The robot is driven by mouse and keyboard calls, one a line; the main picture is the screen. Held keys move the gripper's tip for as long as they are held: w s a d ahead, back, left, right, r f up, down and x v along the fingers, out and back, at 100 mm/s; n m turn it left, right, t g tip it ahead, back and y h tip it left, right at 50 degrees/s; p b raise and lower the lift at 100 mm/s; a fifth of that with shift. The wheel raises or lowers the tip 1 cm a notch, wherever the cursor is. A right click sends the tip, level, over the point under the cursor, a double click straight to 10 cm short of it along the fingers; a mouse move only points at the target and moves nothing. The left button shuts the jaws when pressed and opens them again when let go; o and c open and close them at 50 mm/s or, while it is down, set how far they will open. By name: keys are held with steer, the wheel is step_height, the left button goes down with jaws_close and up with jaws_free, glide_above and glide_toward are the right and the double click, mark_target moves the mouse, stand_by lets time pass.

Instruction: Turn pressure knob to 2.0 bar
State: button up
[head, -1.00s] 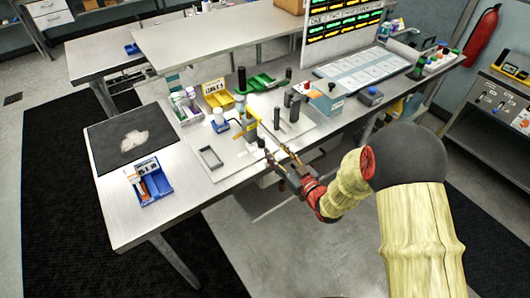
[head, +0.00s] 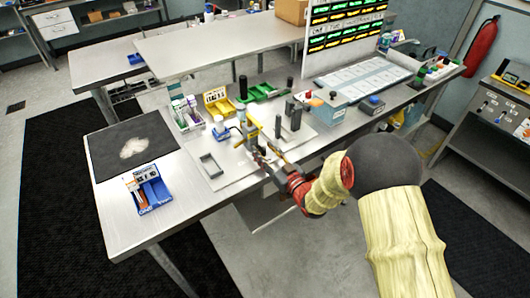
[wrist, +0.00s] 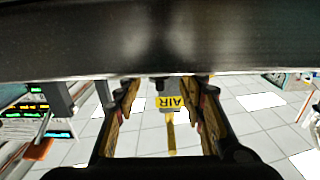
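My gripper (head: 264,157) is at the front edge of the workbench, beside a yellow bar (head: 262,128) and the dark fixtures there. In the wrist view its two fingers (wrist: 163,108) stand apart with nothing held between them. A yellow label reading AIR (wrist: 171,102), upside down, shows between the fingers, with a yellow strip (wrist: 171,138) running down from it. A small dark piece (wrist: 158,86) shows above the label, mostly cut off by the dark band. I cannot tell if it is the pressure knob. No scale or knob setting is readable.
A grey-blue box (head: 327,108) stands to the right.

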steer(key=shift+c, duration=0.3)
jaws_close()
stand_by(0.5)
steer(key=shift+s+a+m+t+h+b, duration=0.1)
steer(key=shift+a+m+t+h+b, duration=0.1)
steer(key=shift+m+t+h+b, duration=0.45)
steer(key=shift+s+a+m+t+h+b, duration=0.15)
steer(key=shift+m+h+b, duration=0.15)
steer(key=shift+m+h, duration=0.45)
steer(key=m+h, duration=0.1)
steer(key=h, duration=0.1)
steer(key=t+h+b, duration=0.1)
steer(key=shift+a+m+h+b, duration=0.2)
steer(key=shift+m+h+b, duration=0.1)
steer(key=shift+m+h, duration=0.1)
steer(key=shift+w+a+m+h+b, duration=0.1)
steer(key=shift+m+h+b, duration=0.1)
steer(key=shift+m+h, duration=1.15)
steer(key=shift+a+m+h+b, duration=0.15)
steer(key=shift+m+h, duration=0.6)
steer(key=shift+h, duration=1.2)
steer(key=shift+d+h, duration=0.15)
steer(key=shift+h, duration=0.15)
steer(key=shift+o, duration=0.3)
jaws_free()
